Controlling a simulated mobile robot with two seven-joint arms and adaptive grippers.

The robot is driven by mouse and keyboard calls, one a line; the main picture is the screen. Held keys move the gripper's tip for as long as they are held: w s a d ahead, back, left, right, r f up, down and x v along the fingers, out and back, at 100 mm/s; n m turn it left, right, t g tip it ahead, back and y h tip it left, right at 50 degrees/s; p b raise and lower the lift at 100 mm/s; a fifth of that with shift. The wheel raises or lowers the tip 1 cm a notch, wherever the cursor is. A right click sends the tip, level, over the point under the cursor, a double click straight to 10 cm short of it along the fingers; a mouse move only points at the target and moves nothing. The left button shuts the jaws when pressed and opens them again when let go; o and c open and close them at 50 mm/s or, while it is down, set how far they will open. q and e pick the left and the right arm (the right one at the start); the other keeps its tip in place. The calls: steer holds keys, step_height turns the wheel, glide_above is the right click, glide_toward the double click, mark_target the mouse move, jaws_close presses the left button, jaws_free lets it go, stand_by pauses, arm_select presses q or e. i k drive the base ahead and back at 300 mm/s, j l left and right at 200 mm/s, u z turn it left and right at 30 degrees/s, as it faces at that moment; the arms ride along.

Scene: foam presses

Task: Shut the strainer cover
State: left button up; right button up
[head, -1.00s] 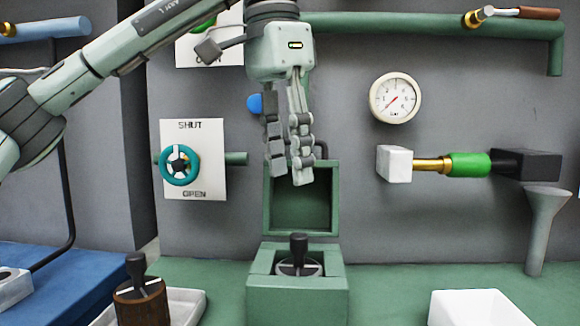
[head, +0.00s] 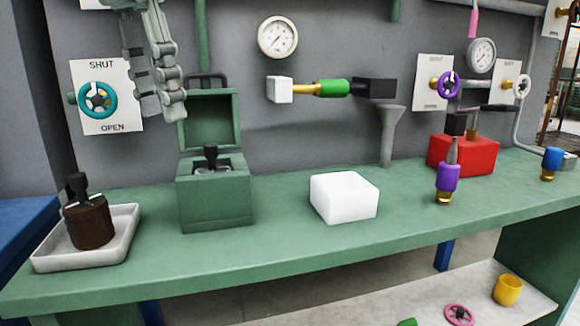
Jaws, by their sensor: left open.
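The strainer is a green box (head: 215,205) on the green bench. Its cover (head: 209,122) stands upright, open at the back of the box, with a dark handle (head: 206,78) behind its top edge. A strainer insert with a black knob (head: 211,158) sits in the box opening. My left gripper (head: 161,112) hangs down from the top edge, open and empty, fingertips at the cover's upper left corner in the picture. I cannot tell whether it touches the cover. My right gripper is not in view.
A white tray (head: 128,248) with a brown, black-handled piece (head: 88,222) stands left of the strainer. A white bin (head: 346,208) stands right of it. A teal valve wheel (head: 97,100) is on the wall behind. The bench between strainer and bin is clear.

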mark_target(216, 121)
steer(key=k, duration=1)
